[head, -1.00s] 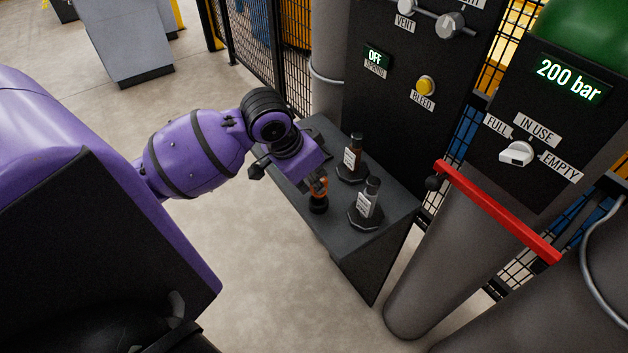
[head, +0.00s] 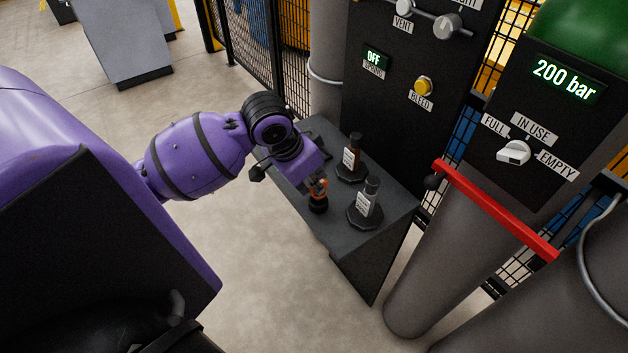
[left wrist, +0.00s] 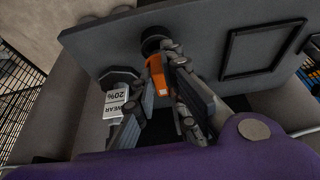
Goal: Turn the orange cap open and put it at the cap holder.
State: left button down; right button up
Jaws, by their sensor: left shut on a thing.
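The orange cap (left wrist: 157,72) is between the fingers of my left gripper (left wrist: 165,88) in the left wrist view. The gripper is shut on it. Just beyond the cap is a round black piece (left wrist: 153,40) on the dark table; whether cap and piece touch is unclear. In the head view, my left gripper (head: 317,187) points down over the table's near edge, with only a little orange showing between the fingers. The black piece (head: 318,206) shows right below it. I cannot tell which thing is the cap holder. My right gripper is not in view.
Two dark bottles with white labels, one behind (head: 353,158) and one in front (head: 366,203), stand on black bases close right of the gripper. A square raised frame (left wrist: 267,50) is on the table. A panel and cylinders with a red bar (head: 497,210) stand right.

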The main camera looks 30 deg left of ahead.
pick_arm(q)
jog(key=shift+f, duration=1.45)
jog(key=c, duration=1.7)
grip_release()
jog(key=shift+r, duration=0.1)
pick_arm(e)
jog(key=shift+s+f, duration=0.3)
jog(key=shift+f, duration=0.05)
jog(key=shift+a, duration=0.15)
pick_arm(q)
jog(key=v, duration=1.2)
